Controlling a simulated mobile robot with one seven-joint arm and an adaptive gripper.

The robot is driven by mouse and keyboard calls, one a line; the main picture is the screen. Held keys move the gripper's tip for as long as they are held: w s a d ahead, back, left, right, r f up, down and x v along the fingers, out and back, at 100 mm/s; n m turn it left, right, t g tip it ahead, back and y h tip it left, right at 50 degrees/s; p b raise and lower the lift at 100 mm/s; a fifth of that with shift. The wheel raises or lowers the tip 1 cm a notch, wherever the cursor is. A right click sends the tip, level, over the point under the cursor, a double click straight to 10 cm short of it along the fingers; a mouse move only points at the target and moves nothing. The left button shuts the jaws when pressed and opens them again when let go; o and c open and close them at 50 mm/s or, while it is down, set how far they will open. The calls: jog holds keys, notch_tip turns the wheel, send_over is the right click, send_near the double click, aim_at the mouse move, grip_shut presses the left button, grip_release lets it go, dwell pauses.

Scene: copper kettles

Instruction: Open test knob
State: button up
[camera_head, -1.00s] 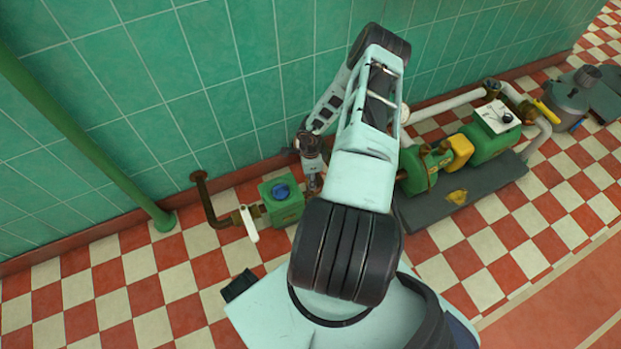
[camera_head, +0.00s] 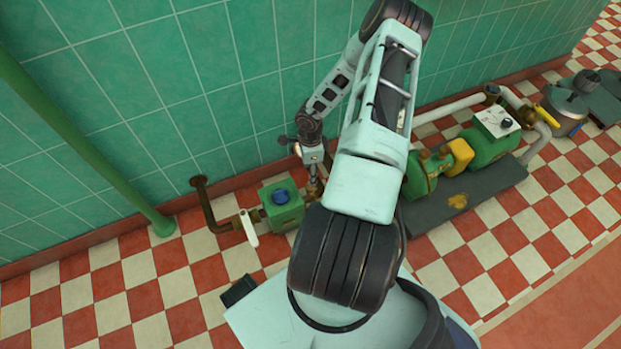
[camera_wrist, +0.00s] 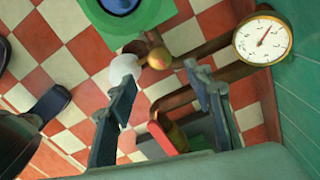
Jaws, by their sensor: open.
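I cannot tell for sure which part is the test knob. In the wrist view, a small brass ball (camera_wrist: 158,59) lies between the fingertips in the picture, with a pale round knob (camera_wrist: 123,69) partly behind the left finger. My gripper (camera_wrist: 160,74) is open, and no contact is visible. In the head view, my gripper (camera_head: 315,184) is low beside the right side of a green box (camera_head: 284,213) with a blue round top (camera_head: 281,196). The box also shows at the top of the wrist view (camera_wrist: 160,12). My arm hides part of this area.
A round gauge (camera_wrist: 263,40) sits right of the fingers, near the green wall. A red handle (camera_wrist: 167,136) lies beyond and between the fingers. A white lever (camera_head: 249,227) on a brown pipe is left of the box. A green pump (camera_head: 425,174) stands right. Checkered floor at left is clear.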

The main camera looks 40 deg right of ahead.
jog(key=shift+r, duration=1.9)
